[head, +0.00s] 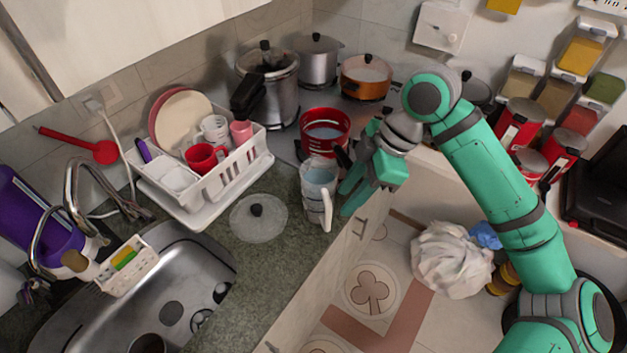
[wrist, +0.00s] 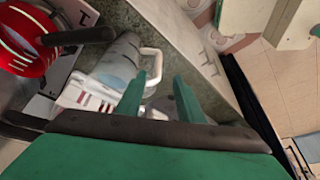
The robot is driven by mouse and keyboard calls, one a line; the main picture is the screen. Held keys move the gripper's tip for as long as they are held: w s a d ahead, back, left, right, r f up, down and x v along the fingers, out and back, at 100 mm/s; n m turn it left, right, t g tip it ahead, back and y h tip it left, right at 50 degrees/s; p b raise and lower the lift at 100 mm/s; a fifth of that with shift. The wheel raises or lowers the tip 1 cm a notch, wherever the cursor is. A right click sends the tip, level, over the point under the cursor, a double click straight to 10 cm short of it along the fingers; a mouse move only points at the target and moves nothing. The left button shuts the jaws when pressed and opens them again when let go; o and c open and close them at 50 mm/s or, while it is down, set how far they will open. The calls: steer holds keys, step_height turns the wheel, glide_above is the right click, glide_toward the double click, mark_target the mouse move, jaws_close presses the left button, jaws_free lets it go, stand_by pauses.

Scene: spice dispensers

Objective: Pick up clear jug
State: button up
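The clear jug (head: 318,186) stands on the dark green counter near its front edge, with its white handle toward the edge. In the wrist view the jug (wrist: 117,62) lies just beyond the fingertips, its handle (wrist: 152,66) close to the left finger. My gripper (head: 348,192) is just right of the jug in the head view, pointing down over the counter's edge. In the wrist view my gripper (wrist: 163,86) is open, with a gap between its green fingers. I see nothing held. I cannot tell whether a finger touches the handle.
A red pot (head: 324,128) stands right behind the jug, its dark handle near my gripper. A glass lid (head: 258,217) lies left of the jug. A white dish rack (head: 213,193) and steel sink (head: 190,265) are farther left. The floor lies beyond the counter's edge.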

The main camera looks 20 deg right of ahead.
mark_target(328, 219)
steer(key=shift+x, duration=5.4)
steer(key=shift+w, duration=0.2)
jaws_close()
steer(key=shift+r, duration=0.1)
